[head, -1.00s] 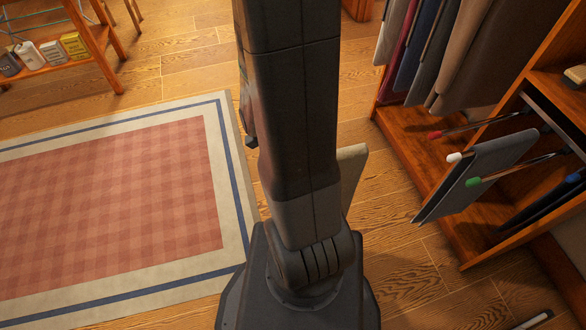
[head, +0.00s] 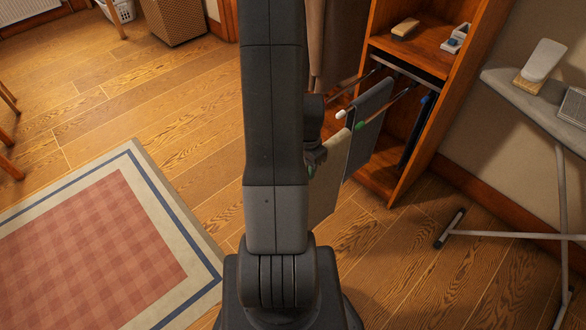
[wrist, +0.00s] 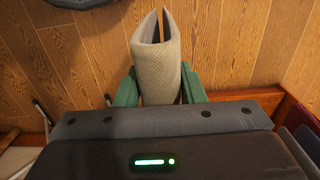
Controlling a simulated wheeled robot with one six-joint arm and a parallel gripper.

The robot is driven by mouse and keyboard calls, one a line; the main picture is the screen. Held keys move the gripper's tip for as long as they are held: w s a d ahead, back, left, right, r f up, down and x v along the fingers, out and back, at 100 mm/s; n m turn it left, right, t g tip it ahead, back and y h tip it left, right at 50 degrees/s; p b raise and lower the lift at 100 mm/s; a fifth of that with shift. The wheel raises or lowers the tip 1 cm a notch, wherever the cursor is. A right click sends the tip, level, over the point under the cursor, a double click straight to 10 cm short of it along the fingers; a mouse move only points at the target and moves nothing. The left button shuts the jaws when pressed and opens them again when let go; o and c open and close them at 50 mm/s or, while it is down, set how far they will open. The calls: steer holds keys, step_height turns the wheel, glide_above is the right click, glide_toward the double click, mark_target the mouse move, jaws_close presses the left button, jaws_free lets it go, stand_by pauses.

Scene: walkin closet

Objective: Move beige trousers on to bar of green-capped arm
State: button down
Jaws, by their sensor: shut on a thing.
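The beige trousers (head: 329,178) hang folded from my gripper (head: 316,157), partly hidden behind my arm in the head view. In the wrist view the trousers (wrist: 158,62) stand as a folded loop between the green fingers of my gripper (wrist: 160,84), which is shut on them. The green-capped arm (head: 361,125) is a thin bar sticking out of the wardrobe. Its tip shows just beside the upper right edge of the beige trousers. I cannot tell whether they touch. The bar looks empty.
Grey trousers (head: 372,100) hang on the white-capped arm (head: 341,114), left of the green one. Dark trousers (head: 414,132) hang by the blue-capped arm (head: 425,99). The wooden wardrobe (head: 432,62) stands behind. An ironing board (head: 530,95) is at right.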

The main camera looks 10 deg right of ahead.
mark_target(358, 126)
steer(key=shift+w+d+p, duration=0.2)
steer(key=shift+w+d, duration=0.3)
steer(key=shift+d, duration=0.35)
steer(key=shift+w+d+p, duration=0.2)
steer(key=shift+w+d, duration=0.3)
steer(key=shift+d, duration=0.35)
steer(key=shift+d, duration=0.1)
steer(key=shift+w+d+f, duration=0.1)
steer(key=shift+w+d, duration=0.7)
steer(key=shift+d, duration=0.15)
steer(key=shift+w+d, duration=0.75)
steer(key=shift+d, duration=0.2)
steer(key=shift+w+d, duration=1.05)
steer(key=shift+d, duration=0.35)
steer(key=shift+w+d, duration=1.05)
steer(key=shift+d, duration=0.3)
steer(key=shift+w+d, duration=1.1)
steer(key=shift+d, duration=0.3)
steer(key=shift+w+d, duration=1.05)
steer(key=shift+d, duration=0.35)
